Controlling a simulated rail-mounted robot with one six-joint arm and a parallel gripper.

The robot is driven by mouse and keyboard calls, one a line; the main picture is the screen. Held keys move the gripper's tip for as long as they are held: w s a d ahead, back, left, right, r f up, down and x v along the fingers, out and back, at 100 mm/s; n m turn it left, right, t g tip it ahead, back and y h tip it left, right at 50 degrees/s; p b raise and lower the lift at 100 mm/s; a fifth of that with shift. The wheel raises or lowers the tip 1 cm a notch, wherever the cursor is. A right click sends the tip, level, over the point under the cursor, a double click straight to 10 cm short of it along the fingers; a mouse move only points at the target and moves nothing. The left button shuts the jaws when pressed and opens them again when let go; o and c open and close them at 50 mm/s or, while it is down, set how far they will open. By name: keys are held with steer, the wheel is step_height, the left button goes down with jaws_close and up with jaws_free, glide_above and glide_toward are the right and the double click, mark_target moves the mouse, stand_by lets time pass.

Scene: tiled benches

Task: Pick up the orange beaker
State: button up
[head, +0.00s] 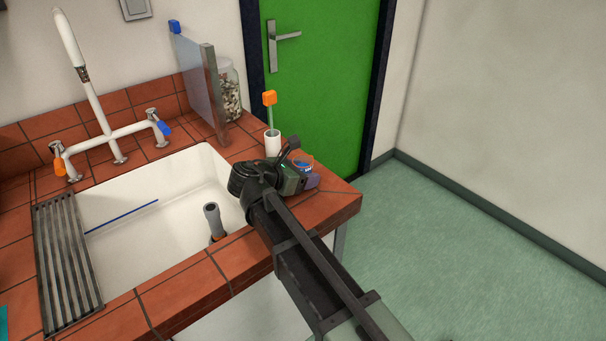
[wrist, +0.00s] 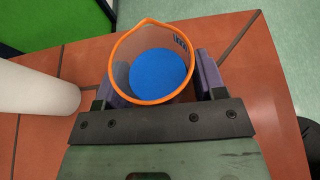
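The orange beaker is a clear beaker with an orange rim (wrist: 118,50) and a blue disc of colour inside. In the wrist view it is upright and seen from above, between the two purple fingers of my gripper (wrist: 160,82). The left finger is partly hidden behind the beaker wall, and the right finger lies close along its right side. I cannot tell whether the fingers press on it. In the head view the beaker (head: 302,160) shows small at the bench's right end, partly hidden by my gripper (head: 306,177).
A white cylindrical holder (head: 272,146) with an orange-topped brush stands close left of the beaker; it also shows in the wrist view (wrist: 35,88). The sink (head: 150,215) is left of my arm. A glass jar (head: 230,92) stands behind. The bench edge is near on the right.

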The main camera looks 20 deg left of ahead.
steer(key=c, duration=0.7)
step_height(320, 180, up, 20)
steer(key=p, duration=2)
steer(key=shift+r, duration=0.1)
steer(key=o, duration=0.5)
steer(key=shift+c, duration=0.2)
steer(key=c, duration=0.6)
